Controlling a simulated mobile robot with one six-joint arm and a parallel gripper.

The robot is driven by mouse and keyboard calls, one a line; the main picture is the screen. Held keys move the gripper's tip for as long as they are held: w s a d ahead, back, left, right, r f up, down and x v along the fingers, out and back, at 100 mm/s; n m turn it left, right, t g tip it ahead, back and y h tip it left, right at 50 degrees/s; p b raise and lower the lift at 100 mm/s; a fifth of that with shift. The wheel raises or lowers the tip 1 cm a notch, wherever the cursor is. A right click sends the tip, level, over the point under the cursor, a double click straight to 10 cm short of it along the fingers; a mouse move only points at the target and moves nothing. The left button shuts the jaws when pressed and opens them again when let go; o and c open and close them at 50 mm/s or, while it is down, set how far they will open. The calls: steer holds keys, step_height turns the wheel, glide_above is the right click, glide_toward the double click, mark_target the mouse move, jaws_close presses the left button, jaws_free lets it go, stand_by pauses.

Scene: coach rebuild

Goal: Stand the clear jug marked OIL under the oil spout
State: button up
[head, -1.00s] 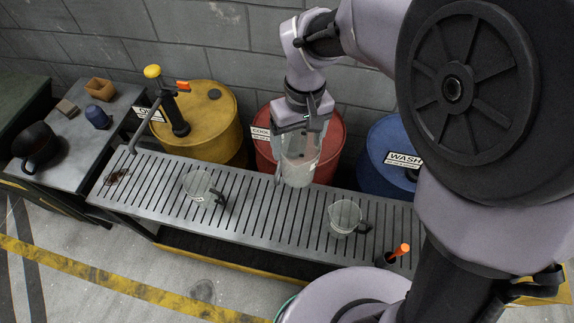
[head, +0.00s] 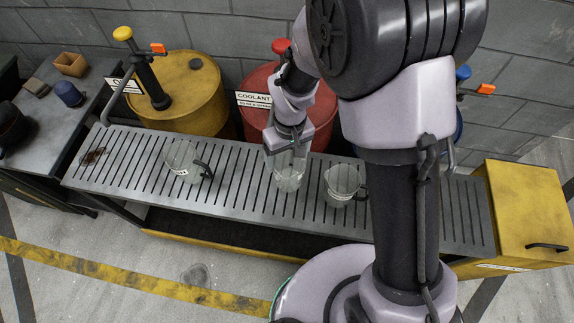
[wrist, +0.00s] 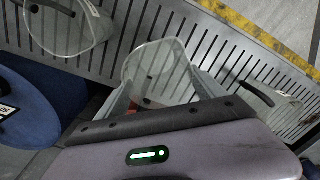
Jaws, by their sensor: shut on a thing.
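My gripper (head: 289,148) is shut on a clear jug (head: 288,175) in front of the coolant drum. The held jug also shows between the fingers in the wrist view (wrist: 150,65). I cannot tell whether its base touches the slatted bench (head: 232,195). A second clear jug (head: 181,158), with a small white label and dark handle, stands on the bench to the left. A third (head: 342,180) stands close to the right. I cannot read any jug's marking. The oil spout (head: 113,95) comes from the pump on the yellow drum, over the bench's left end.
The yellow drum (head: 190,85) and red coolant drum (head: 330,112) stand behind the bench. A dark stain (head: 93,156) marks the slats below the oil spout. A side table (head: 60,130) with small items adjoins the left end. A yellow cabinet (head: 525,210) is at the right.

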mark_target(287, 165)
steer(key=shift+f+b, duration=0.8)
steer(key=shift+f, duration=1.3)
steer(key=o, duration=1.9)
